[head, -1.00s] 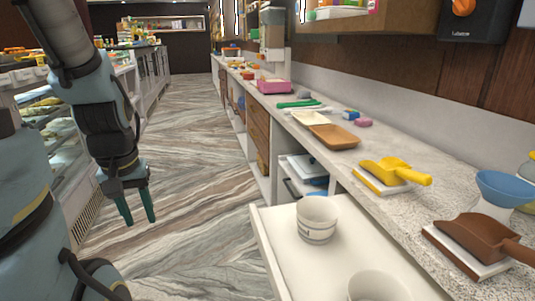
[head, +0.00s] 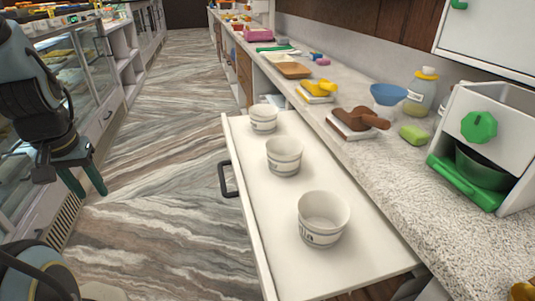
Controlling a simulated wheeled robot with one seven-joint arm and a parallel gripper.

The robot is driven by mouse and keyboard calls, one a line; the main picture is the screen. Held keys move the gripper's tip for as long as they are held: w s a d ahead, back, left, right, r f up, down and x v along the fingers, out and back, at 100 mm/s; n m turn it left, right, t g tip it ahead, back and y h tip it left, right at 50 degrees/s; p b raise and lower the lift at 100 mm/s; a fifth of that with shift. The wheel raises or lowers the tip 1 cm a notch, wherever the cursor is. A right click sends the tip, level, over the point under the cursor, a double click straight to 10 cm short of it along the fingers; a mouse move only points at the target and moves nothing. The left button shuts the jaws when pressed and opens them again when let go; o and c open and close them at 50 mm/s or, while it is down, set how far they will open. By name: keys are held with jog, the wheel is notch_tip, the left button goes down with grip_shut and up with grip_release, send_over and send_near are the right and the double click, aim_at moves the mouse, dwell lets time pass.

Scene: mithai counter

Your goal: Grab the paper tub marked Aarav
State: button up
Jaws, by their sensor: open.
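Three white paper tubs stand upright in a row in an open white drawer (head: 240,190): a far tub (head: 263,126), a middle tub (head: 284,164) and a near tub (head: 319,234). Each has a dark printed band. The near tub's label is partly turned away, with its last letters looking like "ita". The other labels are too small to read, so I cannot tell which says Aarav. My gripper (head: 88,190) is open and empty at the left, over the floor, well apart from the drawer and its tubs.
The drawer has a dark handle (head: 227,180) on its aisle side. Floor between my gripper and the drawer is clear.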

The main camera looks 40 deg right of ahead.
jog(key=w+d+f+m+t+h+p, duration=0.2)
jog(key=w+d+m+t+p, duration=0.15)
jog(key=d+m, duration=0.65)
jog(key=w+d+f+m+t+h+p, duration=0.2)
jog(key=d+m+p, duration=0.2)
jog(key=d+m, duration=0.6)
jog(key=s+d+r+m+g+h+b, duration=0.1)
jog(key=s+d+m+h, duration=0.3)
jog(key=d+m, duration=0.4)
jog(key=s+d+r+m+g+h+b, duration=0.1)
jog(key=s+d+m, duration=0.6)
jog(key=m, duration=0.8)
jog(key=r+h+b, duration=0.1)
jog(key=h+b, duration=0.1)
jog(key=h, duration=0.1)
jog(key=shift+s+d+m+b, duration=0.25)
jog(key=shift+d+m+b, duration=0.05)
jog(key=shift+d+m, duration=0.1)
jog(key=shift+w+g+b, duration=0.1)
jog(key=shift+g+b, duration=0.15)
jog(key=shift+b, duration=0.75)
